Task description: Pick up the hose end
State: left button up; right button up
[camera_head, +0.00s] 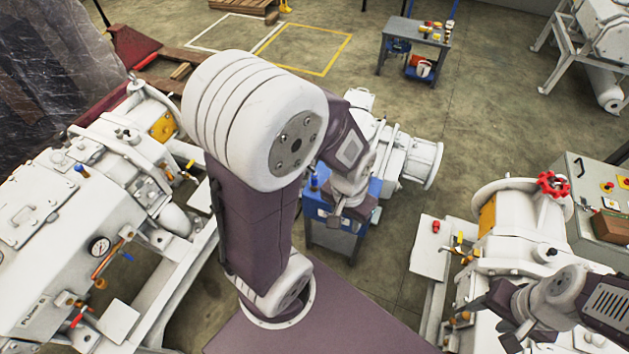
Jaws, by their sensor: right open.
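I cannot make out a hose end in the head view. My left arm rises through the middle of the picture and bends over. Its gripper (345,217) points down at the small blue workbench (340,242), and its fingers are too small and dark to read. My right gripper (516,338) is at the lower right, low beside the right-hand white pump, open, with its fingertips partly hidden. The left-hand white pump (40,215) carries a round gauge, orange pipes and small coloured valves. My left arm hides part of the middle of the scene.
The right-hand white pump (490,265) has a red handwheel (552,184) on top. Another white machine part (405,158) is behind the blue workbench. A grey control cabinet (590,180) stands at the right. A tool table (414,42) is farther back. Concrete floor (460,120) lies clear between them.

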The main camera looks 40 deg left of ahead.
aim_at(313, 176)
jog(key=k+z, duration=0.15)
jog(key=z, duration=0.35)
jog(key=k+l+z, duration=0.1)
jog(key=z, duration=0.35)
jog(key=k+l+z, duration=0.15)
jog(key=z, duration=0.35)
jog(key=u, duration=2.65)
jog(key=i+l, duration=0.2)
jog(key=i, duration=0.3)
jog(key=i+l, duration=0.2)
jog(key=i, duration=0.35)
jog(key=i+l, duration=0.1)
jog(key=l, duration=0.25)
jog(key=i+l, duration=0.1)
jog(key=l, duration=0.25)
